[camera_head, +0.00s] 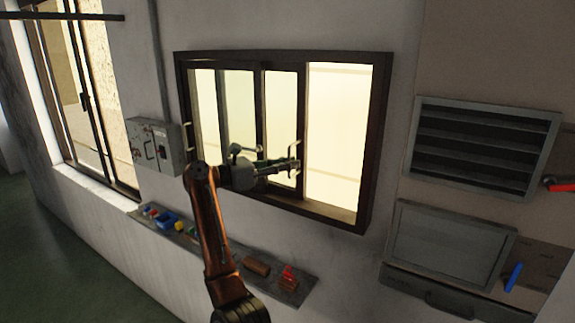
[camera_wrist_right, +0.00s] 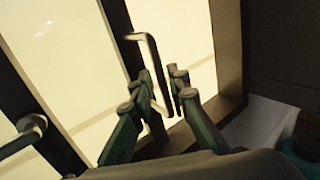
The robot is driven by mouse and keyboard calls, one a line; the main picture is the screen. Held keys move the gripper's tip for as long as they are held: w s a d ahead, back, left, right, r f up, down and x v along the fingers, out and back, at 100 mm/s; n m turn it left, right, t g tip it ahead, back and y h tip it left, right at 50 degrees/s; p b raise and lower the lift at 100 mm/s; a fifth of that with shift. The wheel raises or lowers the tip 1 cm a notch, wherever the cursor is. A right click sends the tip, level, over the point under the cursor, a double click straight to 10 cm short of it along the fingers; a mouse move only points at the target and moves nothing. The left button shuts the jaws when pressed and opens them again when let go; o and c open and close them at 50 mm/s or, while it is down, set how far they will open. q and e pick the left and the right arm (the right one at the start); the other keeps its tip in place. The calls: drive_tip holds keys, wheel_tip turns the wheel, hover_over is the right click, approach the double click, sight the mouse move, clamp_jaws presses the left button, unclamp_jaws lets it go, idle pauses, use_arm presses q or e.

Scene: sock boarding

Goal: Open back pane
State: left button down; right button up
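The window (camera_head: 378,150) is a dark-framed sliding unit in the wall. Its dark-edged panes (camera_head: 240,95) overlap at the left and middle, and its right part is a bright area with no stile across it. A pale upright bar handle (camera_head: 298,130) is on the right stile of the middle pane; it also shows in the right wrist view (camera_wrist_right: 153,58). My right gripper (camera_head: 297,164) is at the lower part of this handle. In the wrist view its fingers (camera_wrist_right: 160,76) stand apart, with the handle between them. Contact is unclear. My left gripper is out of view.
A grey box (camera_head: 157,146) is left of the window. Below runs a ledge (camera_head: 225,245) with small coloured items. A louvred vent (camera_head: 480,145) and a drawer (camera_head: 440,295) are at right.

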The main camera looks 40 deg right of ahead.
drive_tip(key=shift+o, duration=0.8)
drive_tip(key=shift+r, duration=0.1)
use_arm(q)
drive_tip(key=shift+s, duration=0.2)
use_arm(e)
drive_tip(key=w+a, duration=0.2)
drive_tip(key=a, duration=1)
drive_tip(key=shift+w, duration=0.15)
drive_tip(key=shift+d, duration=0.1)
